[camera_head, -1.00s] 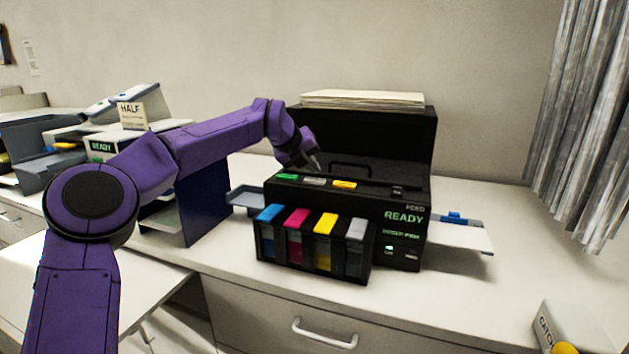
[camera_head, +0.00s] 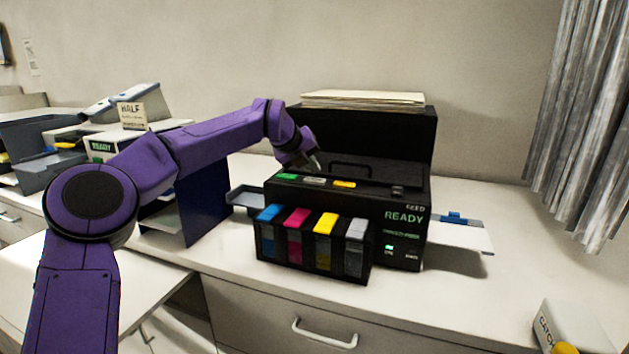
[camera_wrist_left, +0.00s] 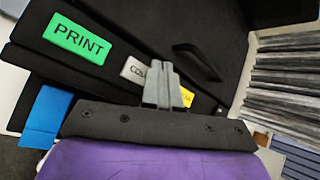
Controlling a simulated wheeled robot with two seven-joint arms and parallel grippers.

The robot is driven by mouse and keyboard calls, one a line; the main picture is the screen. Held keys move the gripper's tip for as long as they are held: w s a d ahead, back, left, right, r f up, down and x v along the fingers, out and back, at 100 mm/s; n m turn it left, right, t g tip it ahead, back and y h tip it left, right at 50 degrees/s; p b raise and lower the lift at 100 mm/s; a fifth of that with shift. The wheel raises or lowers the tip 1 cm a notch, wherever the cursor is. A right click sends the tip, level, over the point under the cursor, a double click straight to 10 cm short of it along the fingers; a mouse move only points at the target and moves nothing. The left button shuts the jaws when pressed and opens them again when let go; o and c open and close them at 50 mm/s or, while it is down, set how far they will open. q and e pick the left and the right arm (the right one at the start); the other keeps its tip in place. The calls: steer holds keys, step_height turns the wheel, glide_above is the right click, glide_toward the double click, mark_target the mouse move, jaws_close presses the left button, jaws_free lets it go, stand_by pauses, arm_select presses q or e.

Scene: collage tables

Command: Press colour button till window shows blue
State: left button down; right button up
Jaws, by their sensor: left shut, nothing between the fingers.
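The black printer (camera_head: 407,197) stands on the counter, with a green PRINT button (camera_head: 287,176), a grey button (camera_head: 315,181) and a yellow button (camera_head: 344,184) along its top front edge. In the left wrist view the grey button (camera_wrist_left: 135,70) reads "COL", the rest hidden behind my fingers. A small window (camera_head: 389,247) on the printer's front glows pale green-cyan. My left gripper (camera_head: 316,164) is shut and empty, just above and behind the grey button. Its fingers (camera_wrist_left: 164,82) overlap the button in the wrist view; I cannot tell whether they touch. My right gripper is out of view.
An ink rack (camera_head: 313,262) with blue, magenta, yellow and grey cartridges stands before the printer. A paper stack (camera_head: 363,99) lies on top. An output tray (camera_head: 460,236) sticks out right. A dark blue stand (camera_head: 203,200) is to the left.

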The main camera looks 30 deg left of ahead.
mark_target(311, 180)
arm_select(q)
steer(key=shift+f+b, duration=0.3)
steer(key=shift+f, duration=0.1)
steer(key=shift+f+b, duration=0.45)
steer(key=shift+f, duration=0.05)
stand_by(0.4)
steer(key=shift+r, duration=0.1)
steer(key=shift+r+p, duration=0.75)
steer(key=shift+r, duration=0.05)
steer(key=shift+r, duration=0.1)
step_height(311, 180, up, 5)
steer(key=p, duration=0.4)
stand_by(0.8)
